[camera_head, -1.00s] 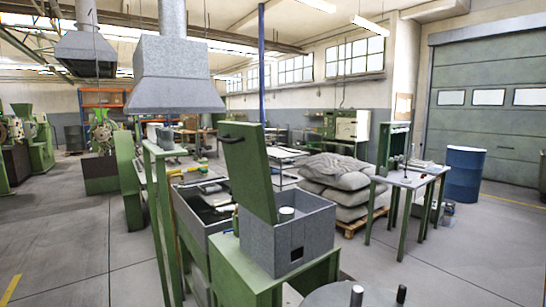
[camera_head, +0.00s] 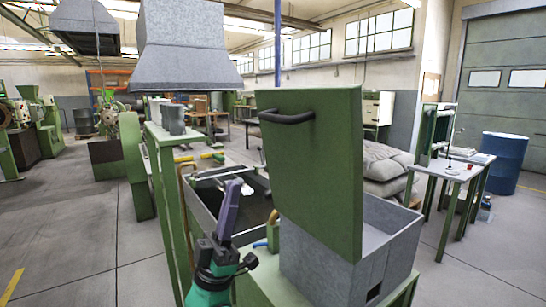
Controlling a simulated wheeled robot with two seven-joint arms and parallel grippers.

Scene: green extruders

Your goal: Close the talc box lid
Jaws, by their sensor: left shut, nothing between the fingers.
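The talc box (camera_head: 325,265) is a grey speckled box on a green stand. Its green lid (camera_head: 320,180) stands upright, open, and hides much of the box's inside. A dark handle (camera_head: 287,117) is on the lid's near face, close to its top edge. My left gripper (camera_head: 234,186) comes up from the bottom of the picture, left of the lid, with its purple fingers pointing up. It is shut and empty, below the handle's height, and appears apart from the lid. My right gripper is not in view.
A dark-lined open trough (camera_head: 215,193) lies behind my left gripper. A tall green frame (camera_head: 165,165) stands to its left. Stacked grey sacks (camera_head: 375,168) are behind the box, and a table (camera_head: 450,172) and blue drum (camera_head: 506,162) are at the right.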

